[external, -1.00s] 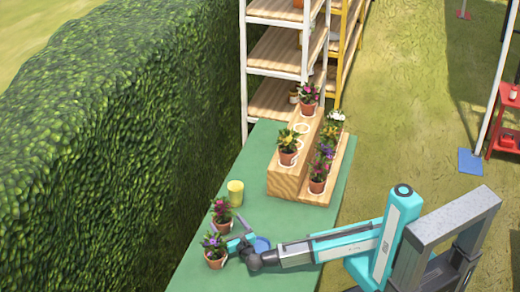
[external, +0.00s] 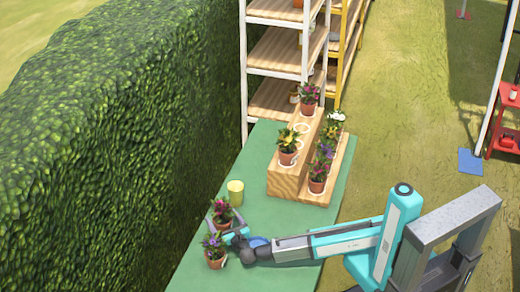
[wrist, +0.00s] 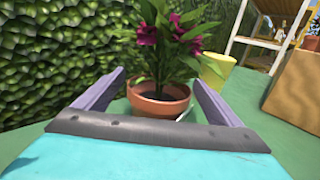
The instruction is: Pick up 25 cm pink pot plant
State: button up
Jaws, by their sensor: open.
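The pink pot plant (external: 221,214) stands upright on the green table, with dark pink flowers in a terracotta pot. In the wrist view the pink pot plant (wrist: 160,98) is centred ahead, its pot between the two purple fingers. My gripper (external: 222,222) is open around or just in front of the pot; I cannot tell whether a finger touches it. In the wrist view my gripper (wrist: 160,92) has a finger on each side of the pot.
A purple-flowered pot plant (external: 214,252) stands close by, nearer the camera. A yellow cup (external: 235,193) is just behind the pink plant. A wooden stepped stand (external: 288,182) with several potted plants is further back. A blue object (external: 260,243) is partly hidden by my arm. A hedge (external: 110,150) borders the left.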

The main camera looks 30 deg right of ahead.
aim_at(224, 222)
dwell(0.3)
jog(key=c, duration=1.5)
jog(key=shift+r, duration=0.2)
jog(key=shift+r, duration=0.5)
jog(key=shift+s+d+r, duration=0.15)
jog(key=shift+r, duration=0.45)
jog(key=shift+s+d+r, duration=0.1)
jog(key=shift+r, duration=0.45)
jog(key=s+d+p, duration=0.2)
jog(key=s+d, duration=0.1)
jog(key=s+d+r+p, duration=0.1)
jog(key=s+d+p, duration=0.1)
jog(key=s+d, duration=0.1)
jog(key=s+d+p, duration=0.2)
jog(key=s+d, duration=0.1)
jog(key=shift+s+d+r+p, duration=0.15)
jog(key=shift+s+r+p, duration=0.05)
jog(key=shift+r+p, duration=0.15)
jog(key=shift+p, duration=0.4)
